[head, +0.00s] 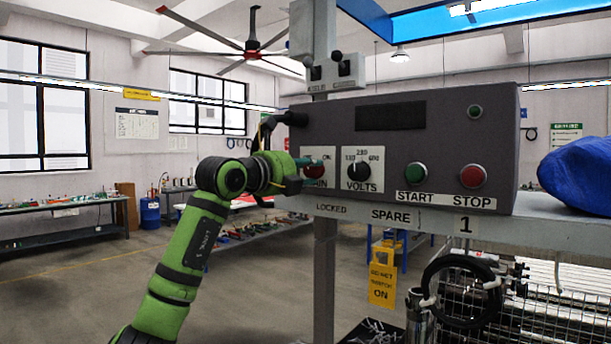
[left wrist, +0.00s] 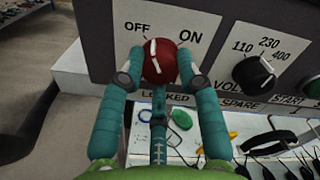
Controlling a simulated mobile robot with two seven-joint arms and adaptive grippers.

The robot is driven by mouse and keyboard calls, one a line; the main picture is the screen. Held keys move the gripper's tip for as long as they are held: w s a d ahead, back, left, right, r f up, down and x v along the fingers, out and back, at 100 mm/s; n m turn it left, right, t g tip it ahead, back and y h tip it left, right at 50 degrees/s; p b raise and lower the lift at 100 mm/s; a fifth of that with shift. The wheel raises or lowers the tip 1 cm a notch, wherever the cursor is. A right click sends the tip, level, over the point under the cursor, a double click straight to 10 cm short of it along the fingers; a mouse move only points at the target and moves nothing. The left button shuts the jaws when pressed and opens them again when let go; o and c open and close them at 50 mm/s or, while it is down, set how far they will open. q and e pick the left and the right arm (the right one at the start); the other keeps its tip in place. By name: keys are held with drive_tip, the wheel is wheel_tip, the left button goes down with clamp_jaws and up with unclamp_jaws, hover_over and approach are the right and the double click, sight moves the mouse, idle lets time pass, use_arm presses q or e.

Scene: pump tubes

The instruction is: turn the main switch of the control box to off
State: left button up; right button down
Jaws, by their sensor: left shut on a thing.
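The grey control box (head: 430,140) sits on a shelf, its front panel facing me. Its main switch is a red knob (head: 314,171) at the left of the panel, labelled MAIN. In the left wrist view the knob (left wrist: 160,63) has a white pointer line standing nearly upright between OFF on the left and ON on the right. My left gripper (head: 303,168) is at the knob and hides part of it and its label. In the left wrist view its teal fingers (left wrist: 160,68) are shut on the knob, one on each side. My right gripper is not in view.
Beside the switch are a black VOLTS dial (head: 359,170), a green START button (head: 416,173) and a red STOP button (head: 472,176). A blue cover (head: 585,172) lies right of the box. A black hose ring (head: 462,290) hangs below the shelf (head: 400,213).

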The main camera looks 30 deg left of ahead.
use_arm(q)
drive_tip(key=n, duration=0.3)
drive_tip(key=shift+w+d+f+b, duration=0.1)
drive_tip(key=shift+f+b, duration=0.15)
drive_tip(key=shift+b, duration=0.1)
drive_tip(key=shift+n, duration=0.5)
drive_tip(key=o, duration=0.9)
drive_tip(key=shift+o, duration=1.2)
drive_tip(key=shift+r, duration=0.1)
drive_tip(key=shift+s, duration=0.45)
drive_tip(key=s, duration=1.1)
drive_tip(key=shift+a, duration=0.45)
